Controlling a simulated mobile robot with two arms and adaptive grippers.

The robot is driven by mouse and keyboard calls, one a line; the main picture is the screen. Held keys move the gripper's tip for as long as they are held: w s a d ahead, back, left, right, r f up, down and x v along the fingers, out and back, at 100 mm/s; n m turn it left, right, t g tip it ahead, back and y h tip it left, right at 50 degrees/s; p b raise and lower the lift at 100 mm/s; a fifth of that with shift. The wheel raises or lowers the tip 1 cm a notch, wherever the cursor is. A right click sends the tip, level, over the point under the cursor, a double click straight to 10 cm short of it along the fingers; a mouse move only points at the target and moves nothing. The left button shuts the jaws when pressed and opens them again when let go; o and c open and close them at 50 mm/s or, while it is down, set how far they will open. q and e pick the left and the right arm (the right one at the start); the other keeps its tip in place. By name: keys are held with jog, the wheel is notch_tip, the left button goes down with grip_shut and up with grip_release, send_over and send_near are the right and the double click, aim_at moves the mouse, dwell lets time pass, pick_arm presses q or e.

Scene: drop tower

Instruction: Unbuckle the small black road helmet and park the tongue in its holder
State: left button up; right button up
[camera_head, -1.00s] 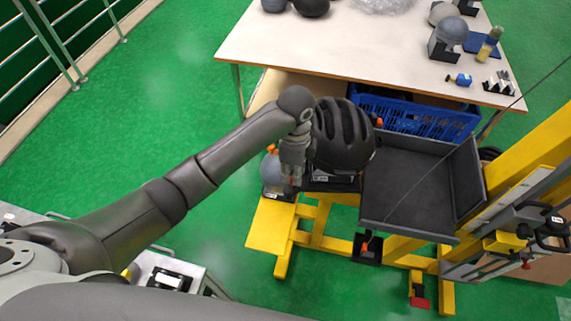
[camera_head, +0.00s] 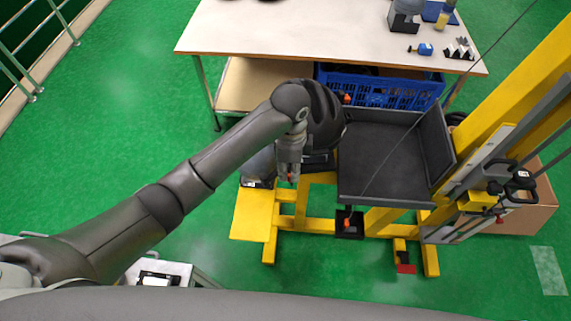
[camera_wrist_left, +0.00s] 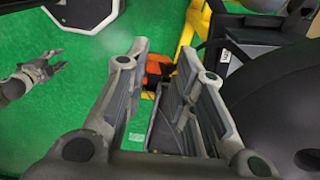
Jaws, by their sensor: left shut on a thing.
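The black road helmet (camera_head: 325,112) sits on the drop rig beside the dark tray, partly hidden by my left arm in the head view. Its dark shell fills the right side of the left wrist view (camera_wrist_left: 275,105). My left gripper (camera_head: 290,178) points down just left of the helmet and is shut on a small orange piece (camera_wrist_left: 158,68), probably the buckle tongue. The strap cannot be made out. A black box with an orange piece (camera_head: 349,224) is at the tray's front edge; I cannot tell if it is the holder. My right gripper (camera_wrist_left: 52,64) appears open and empty over the floor.
The dark tray (camera_head: 385,160) is right of the helmet on the yellow frame (camera_head: 255,215). A grey headform (camera_head: 259,166) is close left of my gripper. A blue crate (camera_head: 385,90) and a table (camera_head: 330,38) stand behind. Green floor is free at left.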

pick_arm(q)
jog(key=d, duration=0.8)
jog(key=shift+w+f+b, duration=0.25)
jog(key=shift+w+b, duration=0.1)
